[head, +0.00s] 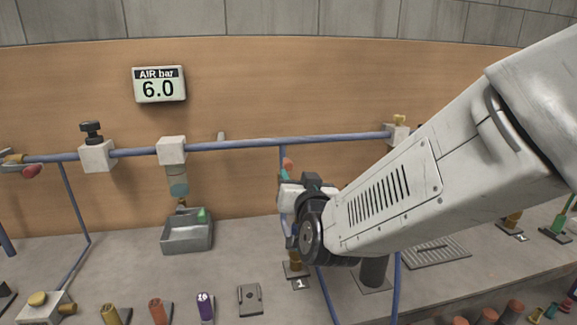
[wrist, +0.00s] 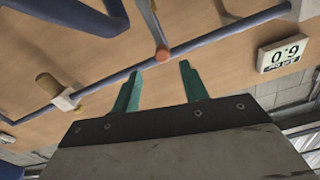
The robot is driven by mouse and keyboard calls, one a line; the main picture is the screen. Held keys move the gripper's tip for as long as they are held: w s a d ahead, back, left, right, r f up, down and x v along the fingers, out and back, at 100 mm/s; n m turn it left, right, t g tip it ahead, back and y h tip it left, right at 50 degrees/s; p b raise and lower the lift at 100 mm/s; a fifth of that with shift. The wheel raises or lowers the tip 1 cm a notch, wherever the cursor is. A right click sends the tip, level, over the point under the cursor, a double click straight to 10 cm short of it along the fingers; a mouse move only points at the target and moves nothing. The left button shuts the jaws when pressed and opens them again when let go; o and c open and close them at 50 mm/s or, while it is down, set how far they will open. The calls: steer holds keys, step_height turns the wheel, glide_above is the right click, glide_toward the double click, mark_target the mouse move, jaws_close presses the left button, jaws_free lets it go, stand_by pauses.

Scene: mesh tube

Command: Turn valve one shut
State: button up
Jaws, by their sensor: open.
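The tag marked 1 (head: 299,284) lies on the bench at the foot of a brass fitting (head: 295,266), below my gripper. An orange-red rounded tip (wrist: 162,54), perhaps the end of valve one's handle, shows at the end of a grey rod in the wrist view. It also shows in the head view (head: 288,163), just above my gripper. My gripper (wrist: 160,72) is open, with two green fingers. The tip appears between and just beyond the fingertips, not gripped. In the head view my wrist hides most of the valve and fingers.
A blue pipe (head: 250,143) runs along the back panel, with a drop line at my gripper. The gauge (head: 159,85) reads AIR bar 6.0. A grey tray (head: 187,232) stands left. Several coloured fittings, including a purple one (head: 205,307), line the front.

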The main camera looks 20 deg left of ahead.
mark_target(289, 167)
steer(key=x, duration=0.7)
steer(key=shift+w+a+r, duration=0.1)
steer(key=shift+w+a, duration=0.15)
steer(key=shift+a, duration=0.15)
jaws_close()
